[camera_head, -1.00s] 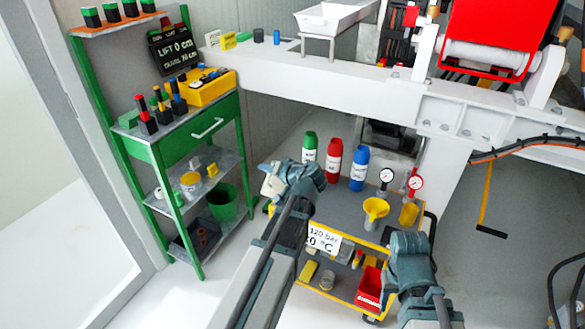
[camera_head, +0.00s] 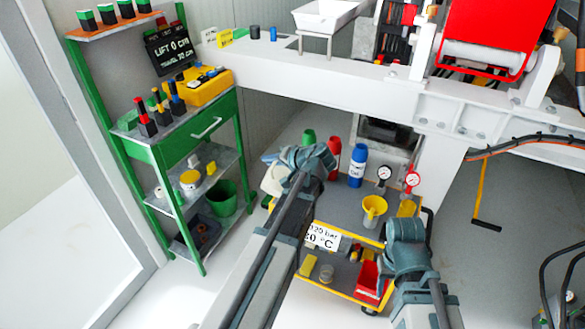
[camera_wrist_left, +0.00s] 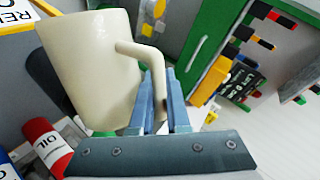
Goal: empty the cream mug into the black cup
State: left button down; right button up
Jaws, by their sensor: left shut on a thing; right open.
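The cream mug (camera_head: 272,180) is at the left end of my left gripper (camera_head: 284,165) in the head view, above the cart's far left part. In the left wrist view the mug (camera_wrist_left: 88,65) is large and slightly tilted, and my left gripper (camera_wrist_left: 160,105) is shut on its handle. Its inside is not visible. A dark, rounded object (camera_wrist_left: 42,82), perhaps the black cup, is partly hidden behind the mug in the wrist view. I cannot make out that cup on the cart in the head view. My right gripper (camera_head: 405,232) is open and empty over the cart's right side.
A green bottle (camera_head: 308,138), a red bottle (camera_head: 333,158) and a blue bottle (camera_head: 357,166) stand along the cart's back. A yellow funnel (camera_head: 373,208) and two gauges are to the right. The green shelf (camera_head: 205,135) stands left.

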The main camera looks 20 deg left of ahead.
pick_arm(q)
jog(key=shift+w+r+g+p, duration=0.3)
pick_arm(e)
jog(key=shift+a+r, duration=0.2)
jog(key=shift+r, duration=0.25)
pick_arm(q)
jog(key=shift+w+r+m+p, duration=0.2)
jog(key=shift+w+m+p, duration=0.05)
jog(key=shift+m+p, duration=0.05)
pick_arm(e)
jog(key=shift+w+a+r, duration=0.15)
jog(key=shift+r, duration=0.15)
pick_arm(q)
jog(key=shift+w, duration=0.15)
jog(key=shift+w+d+r+m+g+p, duration=0.15)
jog(key=shift+w+g+p, duration=0.1)
jog(key=shift+w, duration=0.2)
jog(key=shift+w+a+r+m+g+p, duration=0.1)
jog(key=shift+w+m+g+p, duration=0.1)
jog(key=shift+w, duration=0.2)
jog(key=shift+w+d+r+m+g+p, duration=0.15)
jog(key=shift+w+g+p, duration=0.1)
jog(key=shift+w, duration=0.2)
pick_arm(e)
jog(key=shift+w+d+r, duration=0.3)
jog(key=shift+d+r, duration=0.25)
jog(key=shift+r, duration=0.1)
